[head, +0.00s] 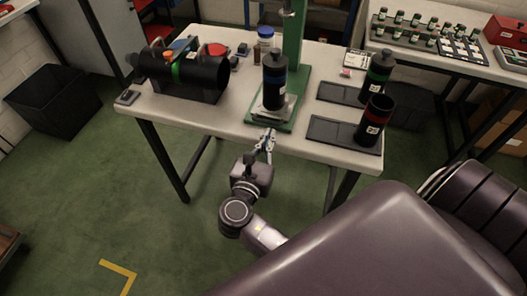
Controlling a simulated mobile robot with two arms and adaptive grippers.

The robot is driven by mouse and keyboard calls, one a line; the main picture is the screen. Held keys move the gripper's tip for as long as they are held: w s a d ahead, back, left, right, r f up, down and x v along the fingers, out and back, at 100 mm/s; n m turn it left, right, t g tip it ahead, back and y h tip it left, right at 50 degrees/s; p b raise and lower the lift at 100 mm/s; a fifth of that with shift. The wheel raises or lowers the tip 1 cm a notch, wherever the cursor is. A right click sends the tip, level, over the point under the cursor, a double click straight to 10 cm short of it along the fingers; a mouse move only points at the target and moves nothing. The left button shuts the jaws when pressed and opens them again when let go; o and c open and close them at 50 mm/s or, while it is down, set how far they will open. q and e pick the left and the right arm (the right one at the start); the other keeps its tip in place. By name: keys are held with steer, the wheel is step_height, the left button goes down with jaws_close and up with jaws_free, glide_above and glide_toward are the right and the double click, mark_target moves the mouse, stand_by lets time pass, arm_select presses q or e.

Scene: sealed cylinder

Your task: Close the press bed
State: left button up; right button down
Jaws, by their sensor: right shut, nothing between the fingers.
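The green press (292,40) stands on the table with its base near the front edge. A black cylinder with a blue band (274,82) stands upright on the light-coloured press bed (283,113). My right gripper (268,136) is shut and empty at the front edge of the press base, just below the bed; I cannot tell whether it touches the bed. My left gripper is not in view.
Cylinders with a green band (377,76) and a red band (374,121) stand at the right on dark mats. A large black tube (185,75) lies in a holder at left. The white table's (225,120) front strip is clear.

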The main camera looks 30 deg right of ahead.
mark_target(281, 107)
steer(key=shift+w+d+r, duration=0.15)
steer(key=shift+w+d, duration=0.25)
steer(key=shift+d, duration=0.05)
steer(key=shift+w+d+r, duration=0.1)
steer(key=shift+w+d, duration=0.05)
steer(key=shift+d, duration=0.05)
steer(key=p+x, duration=0.1)
steer(key=x, duration=0.5)
steer(key=r+p+x, duration=0.1)
steer(key=x, duration=0.2)
steer(key=shift+w+d+p, duration=0.2)
steer(key=shift+d+p, duration=0.05)
steer(key=shift+p, duration=0.05)
steer(key=shift+s+a+r, duration=0.1)
